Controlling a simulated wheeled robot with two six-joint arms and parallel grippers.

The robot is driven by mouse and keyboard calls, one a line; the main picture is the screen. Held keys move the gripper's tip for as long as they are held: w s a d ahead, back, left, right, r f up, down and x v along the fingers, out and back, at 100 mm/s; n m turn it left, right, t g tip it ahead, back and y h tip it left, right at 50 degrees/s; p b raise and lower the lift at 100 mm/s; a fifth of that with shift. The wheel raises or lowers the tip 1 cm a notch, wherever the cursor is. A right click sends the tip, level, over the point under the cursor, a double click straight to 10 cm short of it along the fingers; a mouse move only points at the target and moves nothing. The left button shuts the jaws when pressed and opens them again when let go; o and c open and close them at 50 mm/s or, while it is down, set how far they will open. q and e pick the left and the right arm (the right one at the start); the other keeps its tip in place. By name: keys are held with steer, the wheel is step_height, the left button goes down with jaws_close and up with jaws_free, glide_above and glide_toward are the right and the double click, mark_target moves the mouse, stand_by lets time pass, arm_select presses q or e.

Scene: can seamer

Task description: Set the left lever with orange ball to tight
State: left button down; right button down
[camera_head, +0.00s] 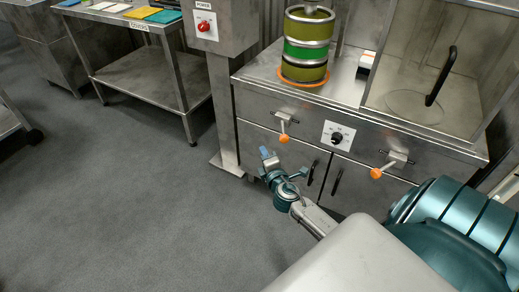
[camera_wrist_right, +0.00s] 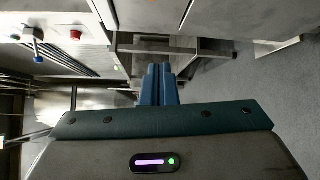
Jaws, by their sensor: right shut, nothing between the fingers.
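The left lever, with its orange ball (camera_head: 284,139), sticks out of the front panel of the steel machine (camera_head: 255,108). Its ball hangs below the slotted pivot. My right gripper (camera_head: 265,152) is in front of the machine, left of and a little below the ball in the head view, and apart from it. Its blue fingers are together and empty, as the right wrist view also shows (camera_wrist_right: 158,82). A small bit of orange shows at the top edge of that view; I cannot tell what it is. My left gripper is not in view.
A second lever with an orange ball (camera_head: 376,173) is further right, past a black dial (camera_head: 337,138). Dark door handles (camera_head: 337,180) lie below. A green-banded can (camera_head: 306,50) stands on top. A power box with a red knob (camera_head: 204,25) is left.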

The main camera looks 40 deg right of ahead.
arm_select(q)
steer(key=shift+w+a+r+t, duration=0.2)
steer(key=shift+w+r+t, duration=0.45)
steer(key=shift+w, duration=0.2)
arm_select(e)
steer(key=s, duration=0.6)
steer(key=shift+s+a+r, duration=0.15)
steer(key=shift+s+r, duration=0.05)
steer(key=shift+r, duration=0.15)
